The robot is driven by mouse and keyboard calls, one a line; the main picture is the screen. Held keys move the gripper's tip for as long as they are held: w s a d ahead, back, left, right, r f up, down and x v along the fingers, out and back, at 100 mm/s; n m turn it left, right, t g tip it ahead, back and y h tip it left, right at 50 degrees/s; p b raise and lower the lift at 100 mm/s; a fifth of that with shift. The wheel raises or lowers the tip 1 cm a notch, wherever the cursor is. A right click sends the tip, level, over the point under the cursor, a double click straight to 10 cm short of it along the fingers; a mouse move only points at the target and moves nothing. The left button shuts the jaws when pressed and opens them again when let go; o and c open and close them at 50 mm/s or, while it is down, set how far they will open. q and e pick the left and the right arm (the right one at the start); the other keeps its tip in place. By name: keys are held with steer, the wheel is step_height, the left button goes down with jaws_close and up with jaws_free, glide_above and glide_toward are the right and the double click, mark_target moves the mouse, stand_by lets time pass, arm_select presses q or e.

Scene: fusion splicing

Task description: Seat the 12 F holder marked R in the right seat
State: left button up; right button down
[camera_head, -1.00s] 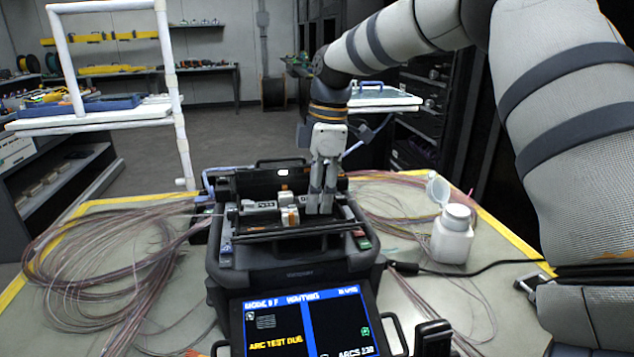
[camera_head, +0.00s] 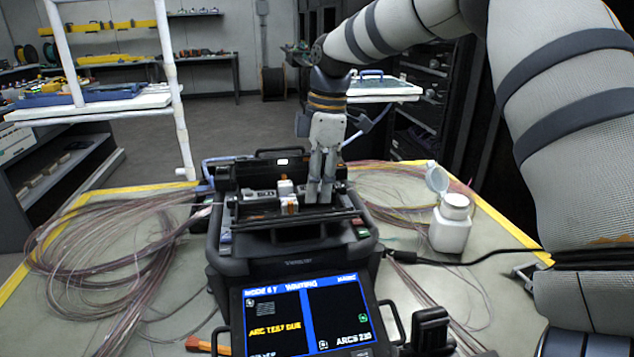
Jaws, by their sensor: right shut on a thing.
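The fusion splicer (camera_head: 300,262) stands in the middle of the table, its lid (camera_head: 240,181) raised at the back. A holder (camera_head: 262,197) with light markings sits on the left side of its work area, beside white and orange parts (camera_head: 288,196) at the centre. My right gripper (camera_head: 320,198) points straight down over the right side of the work area and is shut on the holder there. The fingers mostly hide that holder, so I cannot read its mark or tell whether it touches the seat. My left gripper is not in view.
The splicer screen (camera_head: 305,318) reads "ARC TEST DUE". A white bottle (camera_head: 450,222) with an open cap stands to the right, near a black cable (camera_head: 480,262). Coiled fibres (camera_head: 110,245) cover the table's left side, with more behind the bottle.

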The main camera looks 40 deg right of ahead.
steer(key=c, duration=1.1)
jaws_free()
steer(key=r, duration=0.4)
steer(key=d+r, duration=0.1)
steer(key=r, duration=0.7)
steer(key=shift+s+d, duration=0.15)
steer(key=shift+s, duration=0.25)
steer(key=shift+f, duration=0.1)
